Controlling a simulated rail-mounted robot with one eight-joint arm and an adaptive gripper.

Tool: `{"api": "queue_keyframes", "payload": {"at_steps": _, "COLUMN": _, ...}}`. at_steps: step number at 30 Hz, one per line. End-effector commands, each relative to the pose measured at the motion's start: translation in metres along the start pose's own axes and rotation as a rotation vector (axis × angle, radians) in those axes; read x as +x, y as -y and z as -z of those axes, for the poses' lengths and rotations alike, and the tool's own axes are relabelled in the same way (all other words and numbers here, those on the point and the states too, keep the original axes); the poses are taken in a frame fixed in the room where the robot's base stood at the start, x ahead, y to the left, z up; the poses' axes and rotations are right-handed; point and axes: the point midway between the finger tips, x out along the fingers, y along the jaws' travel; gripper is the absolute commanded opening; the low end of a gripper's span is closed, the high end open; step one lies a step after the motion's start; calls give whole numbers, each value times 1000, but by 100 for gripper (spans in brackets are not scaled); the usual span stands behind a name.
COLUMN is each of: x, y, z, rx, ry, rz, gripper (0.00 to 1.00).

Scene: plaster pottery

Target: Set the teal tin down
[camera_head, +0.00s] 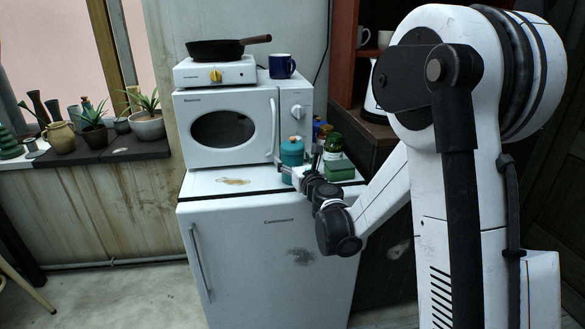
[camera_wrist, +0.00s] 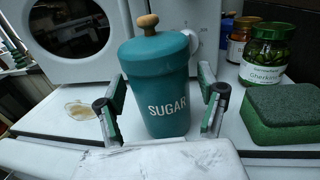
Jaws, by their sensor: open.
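The teal tin (camera_wrist: 160,85) is marked SUGAR and has a wooden knob on its lid. It stands upright on the top of the white fridge (camera_wrist: 50,124). In the head view the tin (camera_head: 291,152) stands in front of the microwave's right side. My gripper (camera_wrist: 163,118) is open, with one finger on each side of the tin. A small gap shows between the left finger and the tin; the right finger is close to the tin's side, and I cannot tell whether it touches. In the head view my gripper (camera_head: 303,177) is partly hidden by my own wrist.
A green sponge (camera_wrist: 283,113) lies right of the tin, with a gherkin jar (camera_wrist: 267,55) behind it. The microwave (camera_head: 225,128) stands behind, carrying a hotplate with a pan (camera_head: 215,48) and a blue mug (camera_head: 282,66). The fridge top left of the tin is clear except for a brown stain.

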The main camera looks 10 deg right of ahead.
Motion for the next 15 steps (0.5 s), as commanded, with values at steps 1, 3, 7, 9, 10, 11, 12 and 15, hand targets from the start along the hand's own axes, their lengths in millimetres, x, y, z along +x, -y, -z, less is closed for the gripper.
{"api": "queue_keyframes", "payload": {"at_steps": 1, "x": 8, "y": 0, "z": 2, "rx": 0, "ry": 0, "rz": -1, "gripper": 71}}
{"api": "queue_keyframes", "payload": {"at_steps": 3, "x": 19, "y": -1, "z": 2, "rx": 0, "ry": 0, "rz": 0, "gripper": 71}}
{"api": "queue_keyframes", "payload": {"at_steps": 7, "x": 34, "y": 0, "z": 1, "rx": 0, "ry": 0, "rz": 0, "gripper": 71}}
{"api": "queue_keyframes", "payload": {"at_steps": 9, "x": 40, "y": 0, "z": 0, "rx": 0, "ry": 0, "rz": 0, "gripper": 71}}
{"api": "queue_keyframes", "payload": {"at_steps": 10, "x": 41, "y": 0, "z": 0, "rx": 0, "ry": 0, "rz": 0, "gripper": 71}}
{"api": "queue_keyframes", "payload": {"at_steps": 11, "x": 42, "y": 0, "z": 0, "rx": 0, "ry": 0, "rz": 0, "gripper": 71}}
{"api": "queue_keyframes", "payload": {"at_steps": 12, "x": 42, "y": 0, "z": 0, "rx": 0, "ry": 0, "rz": 0, "gripper": 71}}
{"api": "queue_keyframes", "payload": {"at_steps": 15, "x": 42, "y": 0, "z": 0, "rx": 0, "ry": 0, "rz": 0, "gripper": 71}}
